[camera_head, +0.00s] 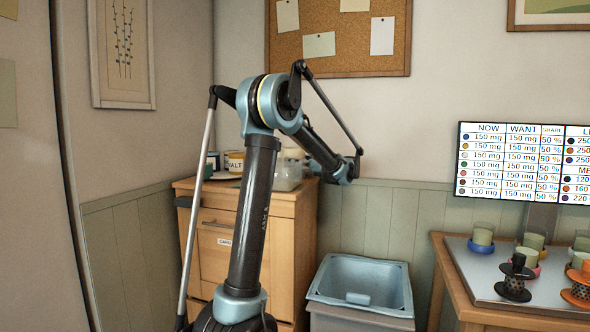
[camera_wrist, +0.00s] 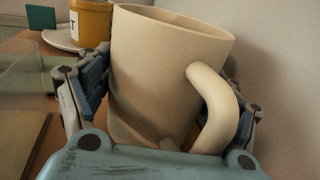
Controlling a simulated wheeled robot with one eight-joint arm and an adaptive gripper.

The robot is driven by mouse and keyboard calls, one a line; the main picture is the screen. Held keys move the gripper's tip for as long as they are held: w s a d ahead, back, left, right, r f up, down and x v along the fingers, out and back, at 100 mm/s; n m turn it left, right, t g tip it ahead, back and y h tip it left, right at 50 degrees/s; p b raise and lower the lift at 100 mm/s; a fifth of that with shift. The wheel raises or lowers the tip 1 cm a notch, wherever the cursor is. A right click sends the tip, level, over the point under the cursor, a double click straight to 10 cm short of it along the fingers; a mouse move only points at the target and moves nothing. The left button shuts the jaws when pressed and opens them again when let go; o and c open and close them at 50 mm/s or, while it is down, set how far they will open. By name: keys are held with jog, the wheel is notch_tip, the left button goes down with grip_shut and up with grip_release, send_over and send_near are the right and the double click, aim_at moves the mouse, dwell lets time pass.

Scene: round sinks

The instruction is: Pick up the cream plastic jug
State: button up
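The cream plastic jug (camera_wrist: 160,75) fills the middle of the wrist view, with its open rim at the top and its handle (camera_wrist: 218,105) on the right. My gripper (camera_wrist: 168,62) has one finger on each side of the jug, spread wide around it. Both fingers look very close to the wall, but I cannot tell if they press on it. The jug's base is hidden behind my gripper's palm. In the head view a pale shape (camera_head: 292,154) on the wooden cabinet, partly behind my arm, may be the jug. My fingertips are hidden there.
A yellow labelled tin (camera_wrist: 92,22) stands on a pale plate behind the jug, by a green item (camera_wrist: 41,18). A clear container (camera_head: 287,178) is on the cabinet (camera_head: 282,206). A wall is close on the jug's right. A blue-grey bin (camera_head: 360,312) stands right of the cabinet.

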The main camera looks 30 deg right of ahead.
jog(key=c, duration=0.6)
jog(key=shift+r, duration=0.2)
notch_tip(320, 180, up, 10)
jog(key=shift+f, duration=0.25)
dwell(0.6)
